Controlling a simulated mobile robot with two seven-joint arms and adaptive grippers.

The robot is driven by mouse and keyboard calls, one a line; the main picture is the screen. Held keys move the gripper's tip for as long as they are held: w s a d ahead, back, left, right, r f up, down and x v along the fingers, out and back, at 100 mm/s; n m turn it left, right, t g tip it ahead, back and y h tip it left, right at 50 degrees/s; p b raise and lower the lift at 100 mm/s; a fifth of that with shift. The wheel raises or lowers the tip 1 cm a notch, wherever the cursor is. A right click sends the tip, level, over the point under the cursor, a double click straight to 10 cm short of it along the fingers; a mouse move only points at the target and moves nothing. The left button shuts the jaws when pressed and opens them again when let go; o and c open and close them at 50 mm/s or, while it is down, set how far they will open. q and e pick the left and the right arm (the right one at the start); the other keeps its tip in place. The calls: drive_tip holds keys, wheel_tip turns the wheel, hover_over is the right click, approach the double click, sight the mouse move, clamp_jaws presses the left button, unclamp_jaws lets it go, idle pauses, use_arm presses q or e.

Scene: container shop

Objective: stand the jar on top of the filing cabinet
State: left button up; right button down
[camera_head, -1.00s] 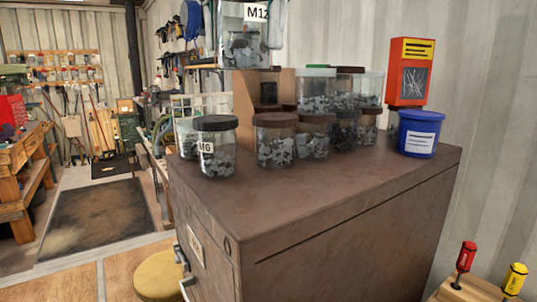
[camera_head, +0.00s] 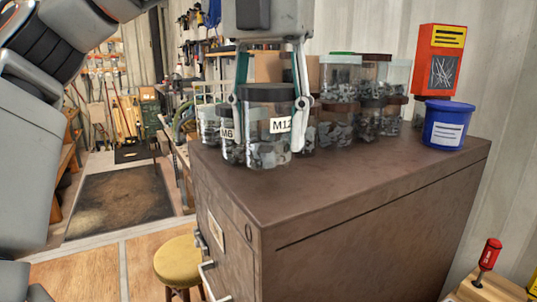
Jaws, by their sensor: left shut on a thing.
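A clear jar labelled M12 (camera_head: 268,152), with a dark lid and grey metal pieces inside, is upright between the fingers of my left gripper (camera_head: 269,135). The gripper points down and is shut on the jar from both sides. The jar is at the front left of the brown filing cabinet's top (camera_head: 345,185). Its base appears at or very near the surface; I cannot tell whether it touches. It partly hides an M6 jar (camera_head: 229,146) behind its left side. My right gripper is not in view.
Several filled jars (camera_head: 338,105) stand stacked behind the held jar. A blue tub (camera_head: 447,127) and an orange box (camera_head: 440,60) are at the back right. The cabinet's front right top is clear. A yellow stool (camera_head: 180,259) stands on the floor at left.

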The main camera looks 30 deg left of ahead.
sight(269, 85)
use_arm(q)
drive_tip(key=shift+f, duration=2.15)
drive_tip(key=shift+s, duration=0.1)
drive_tip(key=o, duration=1.4)
drive_tip(key=shift+f, duration=0.15)
wheel_tip(269, 85, up, 12)
drive_tip(key=shift+r, duration=0.15)
